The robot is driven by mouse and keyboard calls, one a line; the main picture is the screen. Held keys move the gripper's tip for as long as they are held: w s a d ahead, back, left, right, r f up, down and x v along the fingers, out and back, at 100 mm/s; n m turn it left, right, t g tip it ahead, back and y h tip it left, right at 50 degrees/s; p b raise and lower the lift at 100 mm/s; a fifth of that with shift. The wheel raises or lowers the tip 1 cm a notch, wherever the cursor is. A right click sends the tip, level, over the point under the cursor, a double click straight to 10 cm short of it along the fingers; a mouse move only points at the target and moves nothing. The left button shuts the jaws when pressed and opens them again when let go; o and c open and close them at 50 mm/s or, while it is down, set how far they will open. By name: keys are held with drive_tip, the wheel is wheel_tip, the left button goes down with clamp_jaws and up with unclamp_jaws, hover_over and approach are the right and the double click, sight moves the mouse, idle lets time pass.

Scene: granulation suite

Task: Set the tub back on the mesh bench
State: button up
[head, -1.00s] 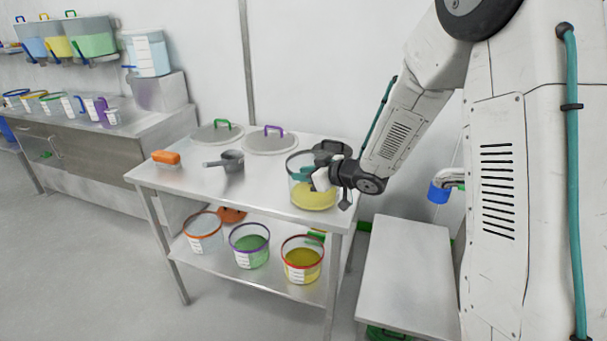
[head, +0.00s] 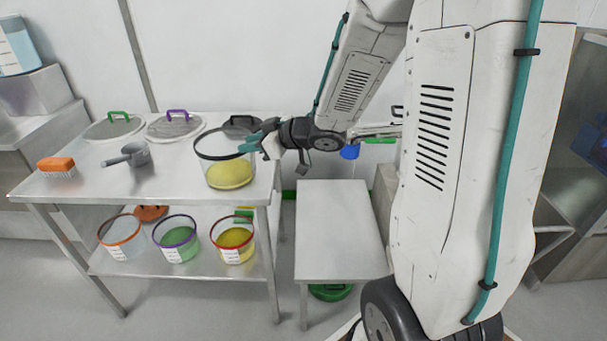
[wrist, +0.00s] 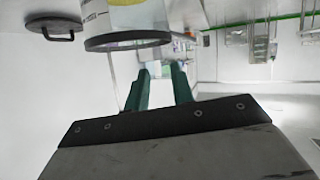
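A clear tub (head: 228,174) with a black rim and yellow contents stands upright on the steel bench (head: 100,183), near its right end. Round grey lids with a green handle (head: 113,128) and a purple handle (head: 175,124) lie at the back of this bench. My gripper (head: 254,143) is at the right side of the tub's rim. In the wrist view the teal fingertips (wrist: 160,75) are apart with nothing between them, and the tub's dark rim (wrist: 128,40) shows beyond them at upper left.
An orange brush (head: 56,165) and a grey scoop (head: 128,155) lie on the bench, left of the tub. A black-handled lid (head: 243,121) is behind it. Several tubs stand on the lower shelf (head: 140,265). A bare low steel table (head: 338,225) stands to the right.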

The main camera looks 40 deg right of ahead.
drive_tip(key=s+d+r+m+g+h, duration=0.2)
drive_tip(key=s+d+r+m+h, duration=0.5)
drive_tip(key=h, duration=0.3)
drive_tip(key=s+a+g+y, duration=0.1)
drive_tip(key=s+a+g, duration=0.3)
drive_tip(key=s, duration=0.8)
drive_tip(key=s+a+g+y, duration=0.2)
drive_tip(key=s+a+g, duration=0.2)
drive_tip(key=s, duration=0.9)
drive_tip(key=shift+a+r, duration=0.35)
drive_tip(key=shift+a, duration=0.45)
